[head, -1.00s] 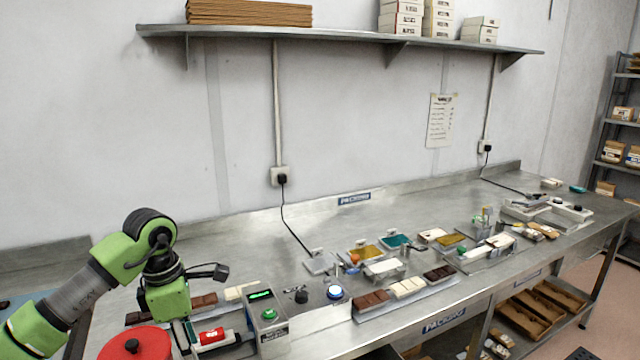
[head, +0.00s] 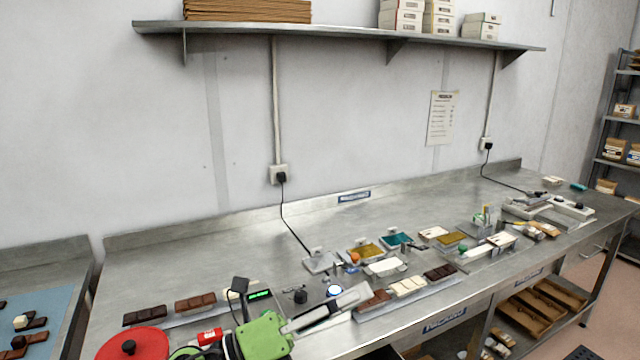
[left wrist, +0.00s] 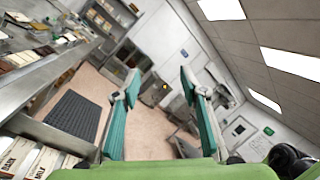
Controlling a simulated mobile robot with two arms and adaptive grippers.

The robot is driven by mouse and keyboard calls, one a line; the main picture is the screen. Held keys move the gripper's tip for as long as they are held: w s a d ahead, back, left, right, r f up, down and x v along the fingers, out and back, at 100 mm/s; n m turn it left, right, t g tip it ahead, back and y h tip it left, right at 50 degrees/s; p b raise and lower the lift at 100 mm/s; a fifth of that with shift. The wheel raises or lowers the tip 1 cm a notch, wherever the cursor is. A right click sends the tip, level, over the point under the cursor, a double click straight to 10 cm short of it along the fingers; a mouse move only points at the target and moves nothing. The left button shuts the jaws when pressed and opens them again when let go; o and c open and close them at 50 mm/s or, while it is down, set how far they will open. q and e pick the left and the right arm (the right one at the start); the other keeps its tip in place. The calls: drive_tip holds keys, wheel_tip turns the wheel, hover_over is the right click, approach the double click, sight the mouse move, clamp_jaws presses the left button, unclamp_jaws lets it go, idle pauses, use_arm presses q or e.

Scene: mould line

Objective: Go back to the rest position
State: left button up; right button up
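My left gripper (head: 342,303) shows at the lower middle of the head view, its pale fingers pointing right above the front of the steel bench (head: 150,258). In the left wrist view the gripper (left wrist: 160,80) has its two green-padded fingers wide apart with nothing between them. Beyond them that view shows the room and the pink floor, so the gripper points away from the bench top. My right gripper is not in view.
A red round lid (head: 135,345), chocolate bars (head: 195,302), a box with a green display (head: 260,295) and white bars (head: 408,287) lie near the arm. Coloured moulds (head: 367,249) stand farther right. A shelf (head: 340,34) hangs above. The bench's back left is clear.

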use_arm(q)
drive_tip(key=w+a+f+n+t+y, duration=0.25)
drive_tip(key=a+n+t+y, duration=0.4)
drive_tip(key=n, duration=0.45)
drive_tip(key=w+a+f+n+t+y, duration=0.1)
drive_tip(key=w+a+n+t+y, duration=0.2)
drive_tip(key=a+n+t+y, duration=0.65)
drive_tip(key=s+a+f+n+g+y, duration=0.2)
drive_tip(key=s+a+f+n+g, duration=0.15)
drive_tip(key=f+n, duration=0.35)
drive_tip(key=s+a+f+n+g+y, duration=0.2)
drive_tip(key=a+f+n+g, duration=0.3)
drive_tip(key=f, duration=0.3)
drive_tip(key=s+f+n+g, duration=0.3)
drive_tip(key=s+f+g, duration=0.3)
drive_tip(key=s+f, duration=0.5)
drive_tip(key=s+f+n+g, duration=0.2)
drive_tip(key=s+f+g, duration=0.5)
drive_tip(key=s, duration=0.7)
wheel_tip(320, 180, down, 26)
drive_tip(key=s+b, duration=0.1)
drive_tip(key=s, duration=0.1)
drive_tip(key=s+a+f, duration=0.1)
drive_tip(key=s+f, duration=0.7)
drive_tip(key=f, duration=0.1)
drive_tip(key=s+a+f+g+b, duration=0.1)
drive_tip(key=s+a+f, duration=0.1)
drive_tip(key=s+f, duration=0.7)
drive_tip(key=shift+a, duration=0.3)
drive_tip(key=shift+f, duration=0.1)
